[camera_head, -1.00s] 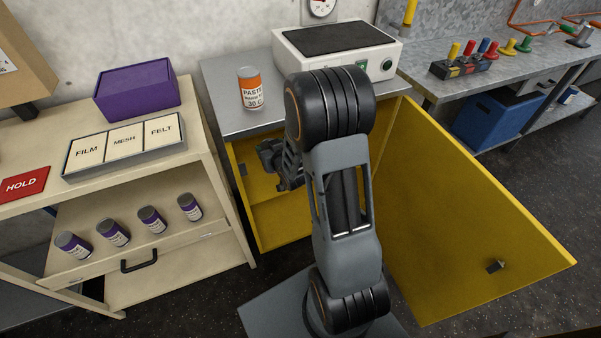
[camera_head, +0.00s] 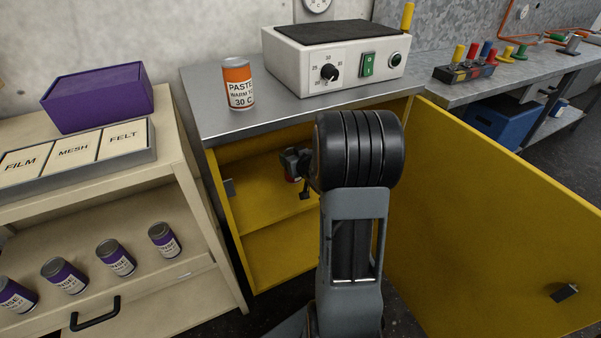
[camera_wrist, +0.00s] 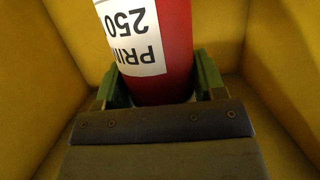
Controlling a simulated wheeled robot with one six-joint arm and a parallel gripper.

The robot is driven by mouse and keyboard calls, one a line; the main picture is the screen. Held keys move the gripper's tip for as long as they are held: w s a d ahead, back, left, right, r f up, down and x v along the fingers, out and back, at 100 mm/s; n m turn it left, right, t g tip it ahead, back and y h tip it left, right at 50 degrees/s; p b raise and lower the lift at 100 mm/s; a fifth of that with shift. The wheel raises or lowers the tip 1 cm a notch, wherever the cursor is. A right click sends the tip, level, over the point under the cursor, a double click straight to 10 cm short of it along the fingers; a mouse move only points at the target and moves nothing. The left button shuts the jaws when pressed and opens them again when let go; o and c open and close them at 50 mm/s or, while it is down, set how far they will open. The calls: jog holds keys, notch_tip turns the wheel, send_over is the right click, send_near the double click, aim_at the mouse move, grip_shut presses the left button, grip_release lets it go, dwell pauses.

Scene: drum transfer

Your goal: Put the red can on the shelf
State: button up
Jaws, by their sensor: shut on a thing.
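The red can (camera_wrist: 177,45), with a white label reading "PRI…" and "250", fills the middle of the wrist view. My gripper (camera_wrist: 160,82) is shut on it, a green finger on each side. In the head view my gripper (camera_head: 297,165) is inside the open yellow cabinet (camera_head: 225,205), with only a small bit of red showing below it. My arm hides most of the can there. Inside the cabinet is a yellow shelf (camera_head: 262,208). Whether the can touches the shelf, I cannot tell.
The cabinet door (camera_head: 470,220) stands open to the right. An orange-and-white PASTE can (camera_head: 239,85) and a white hotplate (camera_head: 335,62) stand on the cabinet's metal top. A beige unit (camera_head: 205,215) at left holds several purple cans (camera_head: 115,257).

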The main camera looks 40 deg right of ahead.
jog(key=shift+w+d+f+b, duration=0.65)
jog(key=shift+d+f, duration=0.25)
jog(key=shift+f, duration=0.7)
jog(key=shift+w+d+f+b, duration=0.6)
jog(key=shift+d+f, duration=0.35)
jog(key=shift+f, duration=0.65)
jog(key=shift+w+d+f+b, duration=0.5)
jog(key=shift+d+f+b, duration=0.3)
jog(key=shift+f, duration=0.8)
jog(key=shift+d+f, duration=0.1)
jog(key=shift+f, duration=0.15)
jog(key=o, duration=1.2)
jog(key=shift+c, duration=0.2)
